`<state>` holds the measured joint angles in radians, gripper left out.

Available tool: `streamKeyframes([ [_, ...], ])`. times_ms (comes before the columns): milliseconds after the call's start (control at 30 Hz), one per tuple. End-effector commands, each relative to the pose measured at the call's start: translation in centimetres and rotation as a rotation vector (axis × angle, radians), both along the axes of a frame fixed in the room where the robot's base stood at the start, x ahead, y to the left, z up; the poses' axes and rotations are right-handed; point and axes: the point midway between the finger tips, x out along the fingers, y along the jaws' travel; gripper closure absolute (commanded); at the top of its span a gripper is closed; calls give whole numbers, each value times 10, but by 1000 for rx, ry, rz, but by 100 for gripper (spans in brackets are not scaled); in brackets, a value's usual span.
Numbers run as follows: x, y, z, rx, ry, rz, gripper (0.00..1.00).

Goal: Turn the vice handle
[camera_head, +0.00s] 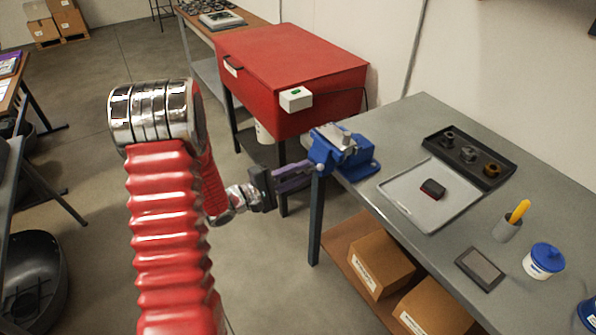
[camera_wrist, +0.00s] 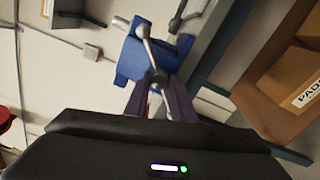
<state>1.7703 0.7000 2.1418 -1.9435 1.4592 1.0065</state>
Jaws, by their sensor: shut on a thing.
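The blue vice (camera_head: 325,152) is mounted at the near left corner of the grey workbench (camera_head: 400,125). It also shows in the wrist view (camera_wrist: 133,62), beyond my fingers. Its metal handle (camera_wrist: 150,52) is a bar with a round knob at its upper end, leaning slightly left in the wrist view. My gripper (camera_head: 310,170) reaches the front of the vice from the left. Its purple fingers (camera_wrist: 160,92) are shut on the handle, one on each side of it near the round hub. The handle's lower end is partly hidden between the fingers.
A grey tray (camera_head: 400,198) with a small dark red-and-black block (camera_head: 432,189) lies on the bench, beside a black tray (camera_head: 455,140) of round parts. A red cabinet (camera_head: 290,65) stands behind the vice. Cardboard boxes (camera_head: 380,262) sit on the shelf below.

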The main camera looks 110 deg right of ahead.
Motion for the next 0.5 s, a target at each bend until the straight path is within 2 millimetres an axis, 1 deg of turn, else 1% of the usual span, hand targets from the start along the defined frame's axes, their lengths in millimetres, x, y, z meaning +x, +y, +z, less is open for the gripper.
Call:
streamKeyframes([
  [133, -1, 1, -2, 4, -4, -2, 100],
  [167, -1, 2, -2, 4, -4, -2, 76],
  [400, -1, 2, -1, 3, -1, -4, 59],
  [500, -1, 2, -1, 2, -2, -4, 58],
])
